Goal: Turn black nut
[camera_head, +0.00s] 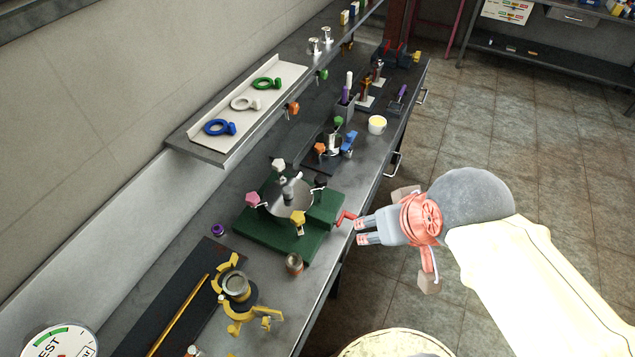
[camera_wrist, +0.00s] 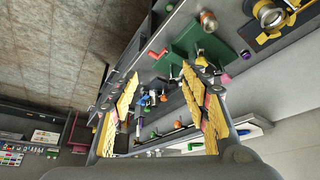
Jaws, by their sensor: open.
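The black nut (camera_head: 320,181) is a small dark knob at the right rear of a round metal plate (camera_head: 289,199) on a green base (camera_head: 256,233). Pink, white and yellow knobs sit around the same plate. My gripper (camera_head: 358,230) is to the right of the green base, by its red handle (camera_head: 345,217), apart from the black nut. In the wrist view my gripper (camera_wrist: 165,90) is open, with yellow pads spread wide and nothing held. The green base (camera_wrist: 196,42) shows beyond the fingers there. I cannot pick out the black nut in the wrist view.
The bench (camera_head: 190,265) carries a yellow clamp fixture (camera_head: 233,312), a copper-coloured cup (camera_head: 294,264), a purple ring (camera_head: 218,230) and a white cup (camera_head: 377,124). A shelf tray (camera_head: 232,117) holds ring keys above. The floor at right is clear.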

